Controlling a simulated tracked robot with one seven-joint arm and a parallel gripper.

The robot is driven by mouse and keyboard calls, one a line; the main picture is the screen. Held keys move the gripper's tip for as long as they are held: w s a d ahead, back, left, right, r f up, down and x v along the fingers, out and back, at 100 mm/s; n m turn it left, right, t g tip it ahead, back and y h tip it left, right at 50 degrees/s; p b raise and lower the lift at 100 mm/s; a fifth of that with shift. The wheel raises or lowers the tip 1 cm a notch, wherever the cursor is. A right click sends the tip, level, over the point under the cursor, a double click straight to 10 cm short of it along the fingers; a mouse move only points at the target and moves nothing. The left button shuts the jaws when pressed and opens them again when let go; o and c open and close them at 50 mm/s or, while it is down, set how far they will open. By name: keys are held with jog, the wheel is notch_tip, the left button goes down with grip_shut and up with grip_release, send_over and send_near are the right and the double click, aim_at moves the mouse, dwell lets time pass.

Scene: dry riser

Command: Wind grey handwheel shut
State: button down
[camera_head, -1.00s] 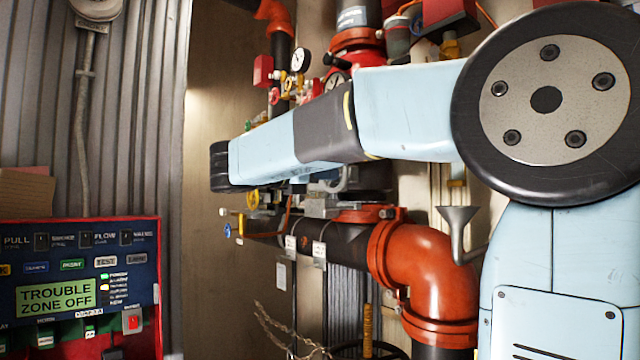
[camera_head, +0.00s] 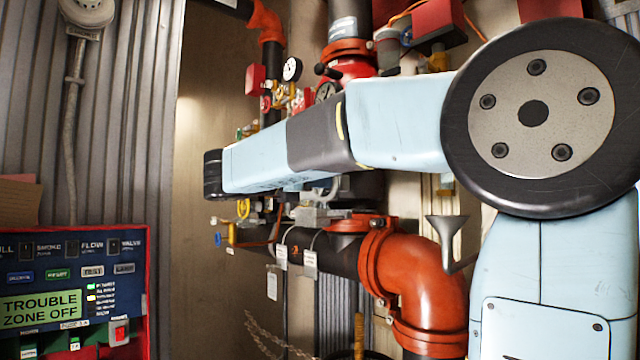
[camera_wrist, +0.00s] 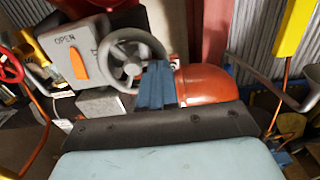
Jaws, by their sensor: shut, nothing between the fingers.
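The grey handwheel (camera_wrist: 132,62) shows in the wrist view at upper left of centre, with a round rim and spokes. It sits beside a grey gearbox (camera_wrist: 80,50) lettered "OPEN". My gripper (camera_wrist: 158,68) has dark blue fingers, shut with nothing between them. The fingertips overlap the wheel's lower right rim in the picture; I cannot tell whether they touch it. In the head view my arm hides the gripper, and I cannot make out the handwheel clearly.
An orange pipe elbow (camera_head: 410,285) stands below my arm, with a grey funnel (camera_head: 447,235) beside it. A red-framed alarm panel (camera_head: 70,290) is at lower left. Gauges (camera_head: 292,69) and small valves crowd above the arm. A red handwheel (camera_wrist: 8,65) is at the wrist view's left edge.

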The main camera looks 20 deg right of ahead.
jog(key=shift+w+d, duration=0.1)
jog(key=shift+d, duration=0.3)
dwell(0.3)
